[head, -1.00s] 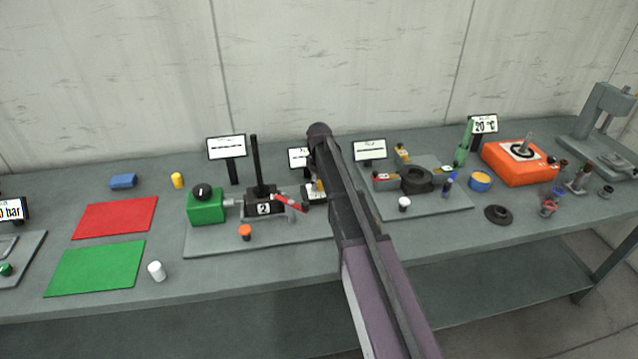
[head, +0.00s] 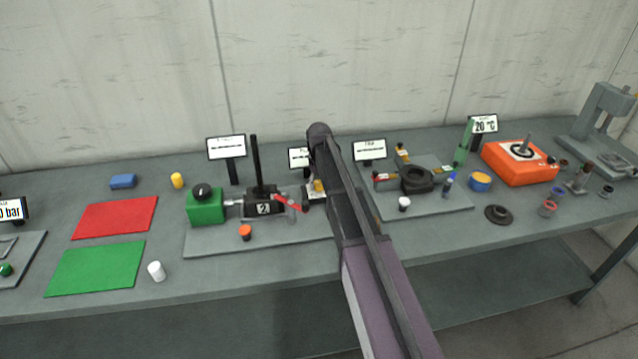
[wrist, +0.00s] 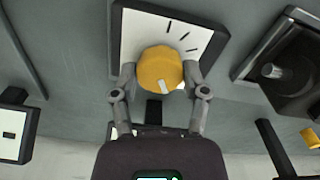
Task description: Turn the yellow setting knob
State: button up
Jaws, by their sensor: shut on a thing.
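The yellow setting knob (wrist: 160,70) sits on a white dial plate with black tick marks (wrist: 205,40) in a dark frame, in the wrist view. A pale pointer mark shows on the knob's lower right side. My gripper (wrist: 160,76) has one finger on each side of the knob and is shut on it. In the head view my arm covers most of the dial; a small part of the yellow knob (head: 319,186) shows just left of the arm. My fingertips are hidden in that view.
Close left of the arm stand a green box with a black knob (head: 205,205), a black upright post (head: 256,165) and a red-handled part (head: 287,201). Small display signs (head: 369,150) stand behind.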

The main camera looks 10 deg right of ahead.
aim_at(319, 183)
jog(key=shift+s, duration=0.15)
jog(key=o, duration=1.1)
jog(key=shift+f, duration=0.1)
jog(key=shift+o, duration=0.2)
jog(key=shift+n, duration=0.4)
jog(key=n, duration=0.4)
jog(key=shift+n, duration=0.4)
jog(key=shift+r+n, duration=0.3)
notch_tip(319, 183, up, 14)
jog(key=p, duration=1.4)
jog(key=s+f+m+b, duration=0.3)
jog(key=s+m, duration=0.1)
jog(key=s, duration=1)
jog(key=s+f+m+b, duration=0.3)
jog(key=s+m, duration=0.2)
jog(key=s, duration=1)
jog(key=shift+f+m, duration=0.25)
jog(key=shift+m, duration=0.05)
